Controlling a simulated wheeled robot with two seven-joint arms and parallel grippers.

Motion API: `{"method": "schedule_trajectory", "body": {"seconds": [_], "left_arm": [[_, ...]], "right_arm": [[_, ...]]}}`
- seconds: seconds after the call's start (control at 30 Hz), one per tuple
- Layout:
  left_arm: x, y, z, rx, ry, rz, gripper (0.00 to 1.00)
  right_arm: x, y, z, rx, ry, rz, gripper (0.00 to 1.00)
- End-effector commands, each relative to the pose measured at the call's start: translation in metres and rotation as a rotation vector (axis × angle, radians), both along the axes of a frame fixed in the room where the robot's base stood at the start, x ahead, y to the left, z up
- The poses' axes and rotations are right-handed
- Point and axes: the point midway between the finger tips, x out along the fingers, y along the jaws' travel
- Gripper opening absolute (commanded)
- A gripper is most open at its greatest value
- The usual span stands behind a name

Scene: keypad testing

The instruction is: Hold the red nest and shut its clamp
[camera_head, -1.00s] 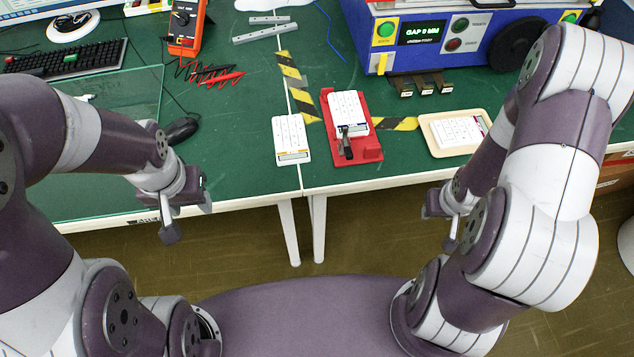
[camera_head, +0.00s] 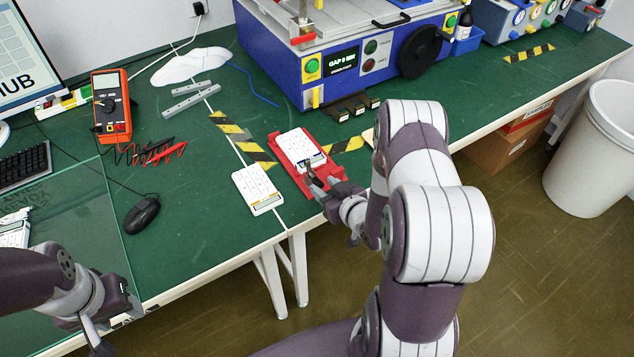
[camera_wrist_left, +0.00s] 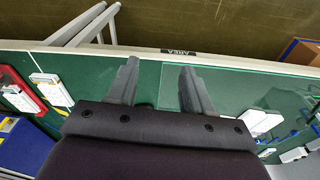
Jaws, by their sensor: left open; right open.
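The red nest (camera_head: 281,158) lies on the green table with a white keypad (camera_head: 299,144) seated in it. Its dark clamp (camera_head: 311,172) is at the nest's front end; my gripper partly covers it and I cannot tell its lever position. My right gripper (camera_head: 324,187) is open at the nest's front end, close to the clamp; contact cannot be told. My left gripper (camera_head: 114,328) is open and empty, low at the table's front edge. In the left wrist view its fingers (camera_wrist_left: 160,88) are apart, and the nest (camera_wrist_left: 8,74) shows at the left edge.
A second white keypad (camera_head: 257,189) lies just left of the nest. A blue test machine (camera_head: 312,93) stands behind. A multimeter (camera_head: 111,105), metal bars (camera_head: 189,95) and a mouse (camera_head: 142,214) lie to the left. The table between mouse and second keypad is clear.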

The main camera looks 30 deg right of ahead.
Motion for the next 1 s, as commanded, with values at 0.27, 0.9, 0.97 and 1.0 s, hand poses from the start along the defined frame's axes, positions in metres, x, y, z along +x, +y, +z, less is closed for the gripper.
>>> {"method": "schedule_trajectory", "body": {"seconds": [0.27, 0.9, 0.97, 1.0], "left_arm": [[0.0, 0.0, -0.004, 0.0, 0.0, 0.0, 0.51], [0.0, -0.001, -0.004, 0.0, 0.0, -0.002, 0.34], [-0.001, -0.006, -0.005, 0.0, 0.003, -0.024, 0.15], [-0.003, -0.013, -0.009, 0.001, 0.021, -0.055, 0.02]], "right_arm": [[0.051, 0.004, -0.021, 0.0, 0.0, 0.0, 0.41], [0.061, 0.004, -0.026, 0.0, 0.001, -0.002, 0.0], [0.061, 0.004, -0.026, 0.0, 0.001, -0.002, 0.0], [0.061, 0.004, -0.026, 0.0, 0.001, -0.002, 0.0]]}}
